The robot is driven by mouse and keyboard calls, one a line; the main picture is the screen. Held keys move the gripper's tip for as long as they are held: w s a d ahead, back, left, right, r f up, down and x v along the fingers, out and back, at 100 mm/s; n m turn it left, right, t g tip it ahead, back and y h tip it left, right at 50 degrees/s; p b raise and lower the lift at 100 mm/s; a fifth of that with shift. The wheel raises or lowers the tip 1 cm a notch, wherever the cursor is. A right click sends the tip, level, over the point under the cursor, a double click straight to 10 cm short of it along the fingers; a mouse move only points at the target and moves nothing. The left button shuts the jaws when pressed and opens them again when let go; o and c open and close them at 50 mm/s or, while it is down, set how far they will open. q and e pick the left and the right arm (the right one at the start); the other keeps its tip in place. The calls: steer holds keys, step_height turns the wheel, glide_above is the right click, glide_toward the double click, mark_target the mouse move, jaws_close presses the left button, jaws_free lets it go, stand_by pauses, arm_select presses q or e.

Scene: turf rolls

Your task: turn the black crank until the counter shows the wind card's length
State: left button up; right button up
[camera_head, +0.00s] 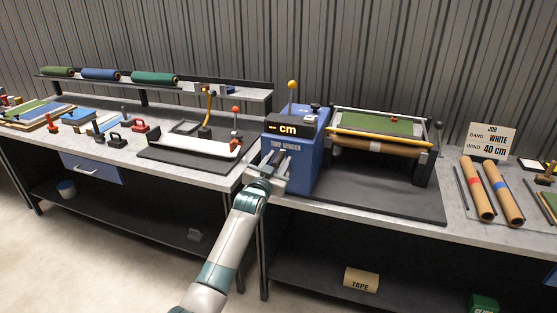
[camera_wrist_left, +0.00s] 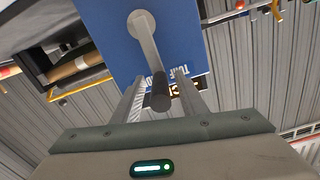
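The blue turf winder (camera_head: 304,165) stands on the bench, and its counter (camera_head: 284,129) shows dashes and "cm", no number. The job card (camera_head: 491,141) reads band white, wind 40 cm. In the left wrist view the crank has a grey arm (camera_wrist_left: 149,45) on the blue housing and a black handle (camera_wrist_left: 160,94). My left gripper (camera_head: 268,183) is at the front of the winder. In its wrist view its open fingers (camera_wrist_left: 160,90) stand on either side of the black handle, with a gap visible at each side. My right gripper is not in view.
Turf (camera_head: 385,125) lies on the winder's bed above a cardboard core (camera_head: 372,147). Two cardboard tubes (camera_head: 478,190) lie at the right. A black tray (camera_head: 190,158) with a white strip is left of the winder. An orange-knobbed lever (camera_head: 235,110) stands nearby.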

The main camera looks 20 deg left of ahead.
arm_select(q)
steer(key=shift+w, duration=0.1)
steer(key=shift+c, duration=0.4)
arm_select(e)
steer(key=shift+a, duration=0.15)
arm_select(q)
jaws_close()
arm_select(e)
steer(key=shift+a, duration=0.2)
